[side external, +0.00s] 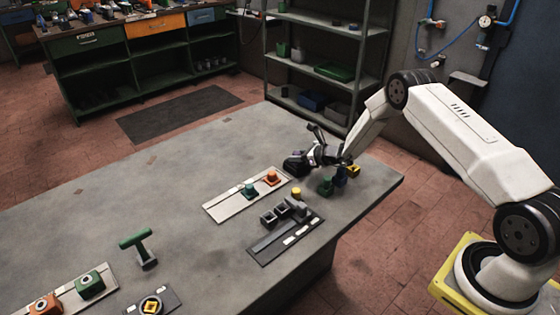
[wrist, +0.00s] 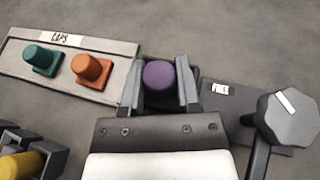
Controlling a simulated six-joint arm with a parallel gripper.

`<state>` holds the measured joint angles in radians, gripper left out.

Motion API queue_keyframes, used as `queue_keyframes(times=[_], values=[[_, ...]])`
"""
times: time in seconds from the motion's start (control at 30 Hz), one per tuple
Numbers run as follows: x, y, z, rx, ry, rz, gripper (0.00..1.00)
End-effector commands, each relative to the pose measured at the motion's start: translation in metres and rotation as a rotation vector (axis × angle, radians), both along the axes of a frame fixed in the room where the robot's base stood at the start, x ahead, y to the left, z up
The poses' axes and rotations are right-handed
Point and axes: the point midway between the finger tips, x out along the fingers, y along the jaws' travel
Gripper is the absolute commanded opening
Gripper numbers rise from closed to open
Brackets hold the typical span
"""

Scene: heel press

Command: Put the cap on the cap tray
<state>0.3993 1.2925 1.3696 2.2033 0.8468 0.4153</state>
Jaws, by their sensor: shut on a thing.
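The cap tray (wrist: 115,88) is a pale plate with a "CAPS" label, at the upper left of the wrist view. It also shows on the bench in the side view (side external: 225,208). A teal cap (wrist: 42,60) and an orange cap (wrist: 91,70) stand on it. My gripper (wrist: 160,84) is shut on a purple cap (wrist: 159,75) just past the tray's right end, with the left finger over or against that end. I cannot tell the cap's height. In the side view my gripper (side external: 301,160) is beyond the orange cap, and the purple cap is mostly hidden.
A dark knob (wrist: 290,118) on a lever and a strip labelled "FREE" (wrist: 222,90) lie right of my gripper. A dark fixture (side external: 268,246) with grey blocks is nearer the camera. A green T-handle (side external: 137,242) stands at left.

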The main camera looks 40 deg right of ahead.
Motion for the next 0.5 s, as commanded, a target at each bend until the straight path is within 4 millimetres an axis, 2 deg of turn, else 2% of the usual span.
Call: queue_keyframes(times=[0.17,0.2,0.3,0.5], values=[[0.0003,-0.0001,-0.0036,0.0,-0.001,0.0,0.0],[0.0002,-0.0001,-0.0034,-0.001,-0.001,0.0,0.5],[0.0001,-0.0001,-0.0035,0.0,0.0,0.0,0.76],[0.0,0.0,-0.0036,0.0,0.0,0.0,0.76]])
